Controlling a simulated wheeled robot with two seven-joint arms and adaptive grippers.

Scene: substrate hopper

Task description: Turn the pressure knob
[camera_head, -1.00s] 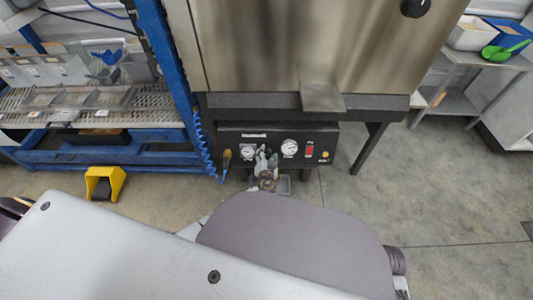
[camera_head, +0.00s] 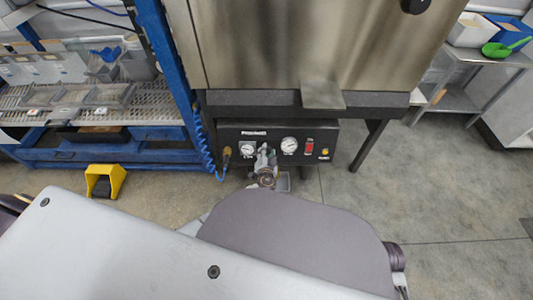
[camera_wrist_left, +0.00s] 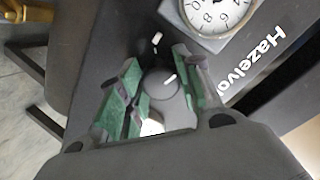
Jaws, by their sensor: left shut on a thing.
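The pressure knob (camera_wrist_left: 160,84) is a dark round knob with a white pointer line, on the black control panel (camera_head: 228,133). In the left wrist view it sits between the green-padded fingers of my left gripper (camera_wrist_left: 163,92), which is shut on it. A short white mark (camera_wrist_left: 157,39) is on the panel beyond the knob, and the pointer line is tilted and off to its right. In the head view my left gripper (camera_head: 266,158) is at the panel, between the two gauges, and hides the knob. My right gripper is not in view.
A white gauge (camera_wrist_left: 213,12) is close beside the fingers; a second gauge (camera_head: 289,145), red switch (camera_head: 309,145) and yellow button (camera_head: 324,153) are to the right. A brass fitting (camera_head: 227,152) with a blue coiled hose is left. The steel hopper (camera_head: 300,45) overhangs the panel.

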